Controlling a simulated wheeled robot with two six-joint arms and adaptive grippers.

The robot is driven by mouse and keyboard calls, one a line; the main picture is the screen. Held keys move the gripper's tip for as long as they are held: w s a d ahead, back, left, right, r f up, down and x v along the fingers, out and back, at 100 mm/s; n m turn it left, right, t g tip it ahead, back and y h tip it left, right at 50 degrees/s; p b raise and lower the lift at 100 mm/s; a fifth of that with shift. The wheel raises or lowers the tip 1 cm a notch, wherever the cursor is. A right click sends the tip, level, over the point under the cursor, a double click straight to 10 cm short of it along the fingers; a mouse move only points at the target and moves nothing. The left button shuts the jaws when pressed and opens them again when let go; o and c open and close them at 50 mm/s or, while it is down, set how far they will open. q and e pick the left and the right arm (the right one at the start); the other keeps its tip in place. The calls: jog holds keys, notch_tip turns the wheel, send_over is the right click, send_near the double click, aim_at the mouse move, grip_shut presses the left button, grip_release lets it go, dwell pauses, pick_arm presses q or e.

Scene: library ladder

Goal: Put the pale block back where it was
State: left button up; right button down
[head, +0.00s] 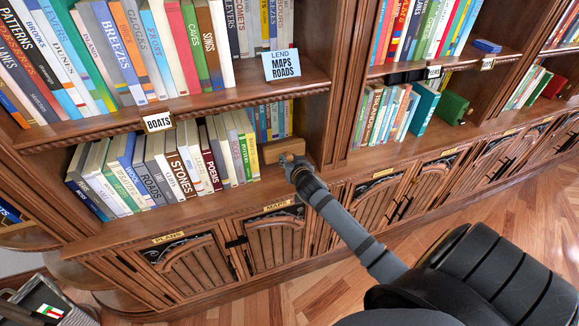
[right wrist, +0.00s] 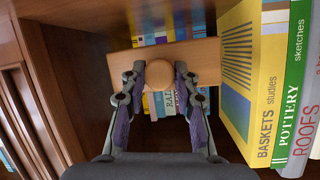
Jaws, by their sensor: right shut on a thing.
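The pale block (head: 273,151) is a light wooden block on the lower shelf, at the right end of a row of books. In the right wrist view the block (right wrist: 206,58) shows a round knob (right wrist: 159,73) on its near face. My right gripper (head: 291,161) reaches in from the lower right; in the wrist view its fingers (right wrist: 160,82) are shut on the knob from both sides. The block's right end is close to the yellow "Baskets" book (right wrist: 268,80); I cannot tell if they touch. My left gripper is not in view.
More books (right wrist: 165,100) stand behind the block. Carved cabinets (head: 275,240) lie below.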

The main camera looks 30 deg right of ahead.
jog(key=shift+w+d+f, duration=0.1)
jog(key=shift+w+f, duration=0.05)
jog(key=shift+f, duration=1.75)
jog(key=c, duration=1)
grip_release()
jog(key=shift+r+p, duration=0.25)
jog(key=shift+p, duration=0.1)
jog(key=v, duration=1.2)
jog(key=shift+b, duration=0.45)
